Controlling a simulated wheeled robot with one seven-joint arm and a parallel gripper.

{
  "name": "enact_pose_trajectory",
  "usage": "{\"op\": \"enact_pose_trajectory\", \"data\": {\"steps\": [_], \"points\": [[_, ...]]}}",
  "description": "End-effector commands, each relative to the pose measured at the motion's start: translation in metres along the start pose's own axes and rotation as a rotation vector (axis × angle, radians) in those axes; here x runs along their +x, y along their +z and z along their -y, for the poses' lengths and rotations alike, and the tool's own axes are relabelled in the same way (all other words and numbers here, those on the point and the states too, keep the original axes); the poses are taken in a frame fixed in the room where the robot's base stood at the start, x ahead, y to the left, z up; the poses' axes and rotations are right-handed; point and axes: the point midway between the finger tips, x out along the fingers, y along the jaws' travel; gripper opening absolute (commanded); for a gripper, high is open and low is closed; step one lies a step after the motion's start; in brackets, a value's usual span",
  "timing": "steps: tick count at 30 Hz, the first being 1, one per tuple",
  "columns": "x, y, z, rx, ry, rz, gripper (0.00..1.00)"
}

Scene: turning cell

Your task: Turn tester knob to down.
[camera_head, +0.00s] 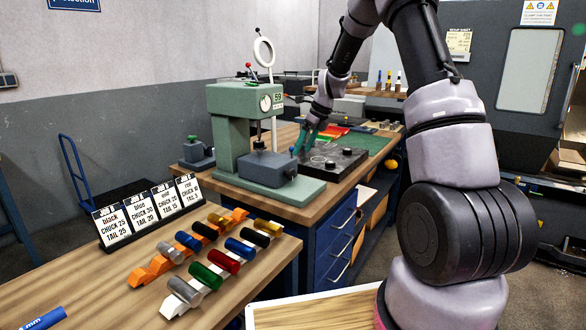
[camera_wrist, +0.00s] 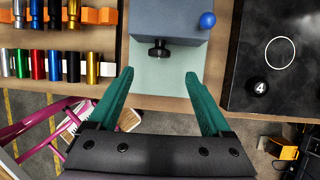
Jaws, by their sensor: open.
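The green tester (camera_head: 230,130) stands on the wooden bench, with a round dial on its head. A blue-grey box (camera_head: 268,170) sits on its pale green base, and it also shows in the wrist view (camera_wrist: 175,15). A black knob (camera_wrist: 159,48) protrudes from the box's near side in the wrist view. My gripper (camera_head: 304,142) is open and empty beside the tester. In the wrist view its teal fingers (camera_wrist: 159,76) are spread on either side of the knob's line, apart from it.
A black plate (camera_head: 335,160) lies right of the tester; in the wrist view it bears a white ring and a black knob marked 4 (camera_wrist: 257,87). A blue ball (camera_wrist: 207,20) is near the box's corner.

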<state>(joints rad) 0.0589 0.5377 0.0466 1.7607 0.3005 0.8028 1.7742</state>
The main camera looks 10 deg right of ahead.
Motion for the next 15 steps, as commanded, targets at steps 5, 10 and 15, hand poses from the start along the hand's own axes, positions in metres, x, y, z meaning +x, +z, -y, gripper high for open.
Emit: {"op": "enact_pose_trajectory", "data": {"steps": [5, 10, 15], "points": [[0.025, -0.001, -0.001, 0.0, 0.003, -0.003, 0.83], [0.058, -0.001, -0.001, 0.0, 0.003, -0.002, 0.83], [0.086, -0.001, -0.001, -0.001, 0.002, -0.001, 0.83]]}}
